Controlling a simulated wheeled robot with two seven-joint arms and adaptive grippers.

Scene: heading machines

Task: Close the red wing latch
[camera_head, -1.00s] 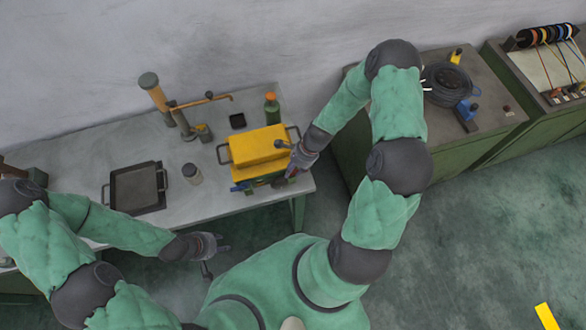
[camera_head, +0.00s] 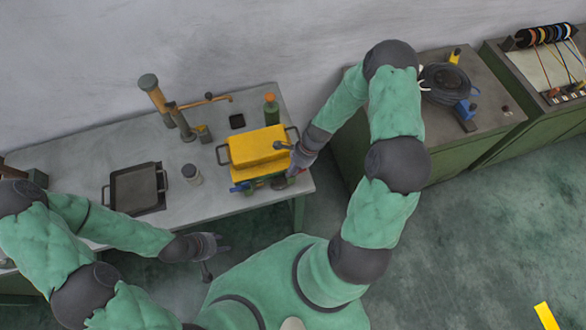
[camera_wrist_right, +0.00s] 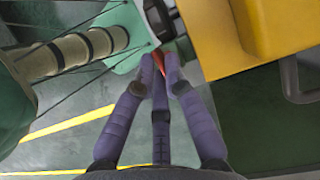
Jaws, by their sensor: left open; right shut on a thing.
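A yellow machine box (camera_head: 256,147) with grey side handles sits at the front right of the grey workbench. It also shows at the upper right of the right wrist view (camera_wrist_right: 220,35). A small part of the red wing latch (camera_wrist_right: 158,58) shows between my right fingertips. My right gripper (camera_wrist_right: 162,68) is shut on the latch, beside the box. In the head view my right gripper (camera_head: 295,168) is at the box's front right corner and largely hides the latch. My left gripper (camera_head: 214,246) is open and empty in front of the bench edge, away from the box.
A dark tray (camera_head: 137,188), a small jar (camera_head: 191,173) and a green bottle (camera_head: 271,109) stand on the workbench (camera_head: 85,155). A blue part (camera_head: 240,187) sits at the box's front left. A second bench (camera_head: 490,110) holds a dark coil (camera_head: 446,82).

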